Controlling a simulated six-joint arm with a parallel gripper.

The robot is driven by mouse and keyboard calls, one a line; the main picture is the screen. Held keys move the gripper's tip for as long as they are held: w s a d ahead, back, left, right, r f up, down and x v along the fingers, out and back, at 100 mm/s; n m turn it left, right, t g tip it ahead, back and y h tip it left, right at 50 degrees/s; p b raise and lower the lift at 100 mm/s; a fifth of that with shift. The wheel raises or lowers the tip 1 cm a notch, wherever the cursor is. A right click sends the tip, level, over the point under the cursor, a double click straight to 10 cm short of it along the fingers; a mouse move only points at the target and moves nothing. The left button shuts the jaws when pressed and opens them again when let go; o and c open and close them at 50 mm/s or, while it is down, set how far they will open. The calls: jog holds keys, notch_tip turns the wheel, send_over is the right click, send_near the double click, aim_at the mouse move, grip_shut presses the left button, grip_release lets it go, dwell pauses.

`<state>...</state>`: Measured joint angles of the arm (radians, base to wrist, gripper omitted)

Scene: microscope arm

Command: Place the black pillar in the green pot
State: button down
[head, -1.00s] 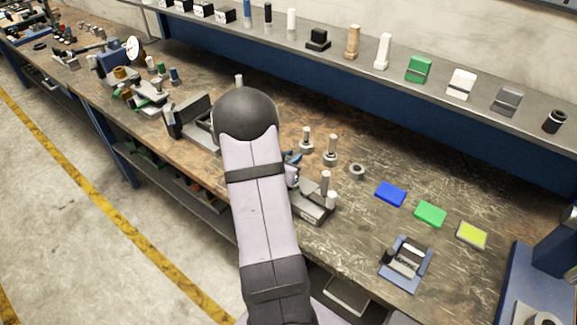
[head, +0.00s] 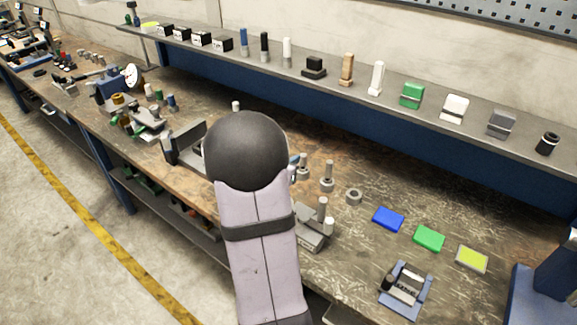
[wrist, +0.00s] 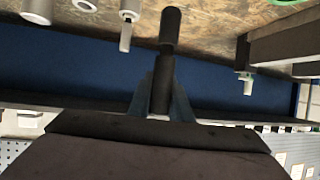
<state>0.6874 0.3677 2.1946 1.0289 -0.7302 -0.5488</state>
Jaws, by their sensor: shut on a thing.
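In the wrist view my gripper (wrist: 165,100) is shut on the black pillar (wrist: 170,30), a dark cylinder that sticks out past the fingertips. In the head view my arm's dark round joint hides my gripper and the held pillar. I cannot identify the green pot with certainty. A small green edge (wrist: 268,3) shows at the top right of the wrist view, cut off by the frame. In the head view small green pieces stand among the parts on the left of the bench, too small to tell apart.
The shelf (head: 435,125) behind the bench holds a row of coloured pieces, including a black upright piece (head: 265,43). Blue (head: 388,219), green (head: 429,238) and yellow (head: 472,258) blocks lie at the right. Metal posts (head: 328,175) stand beside my arm. Bare bench lies around the blocks.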

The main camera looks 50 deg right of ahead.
jog(key=w+a+f+n+t, duration=0.25)
jog(key=w+a, duration=0.35)
jog(key=w, duration=0.3)
jog(key=shift+w+d+r+m+g, duration=0.55)
jog(key=shift+w+r+m+g, duration=0.9)
jog(key=shift+w, duration=0.75)
jog(key=shift+f+p, duration=0.7)
jog(key=shift+f, duration=4.2)
jog(key=shift+f, duration=0.15)
jog(key=c, duration=1.6)
grip_release()
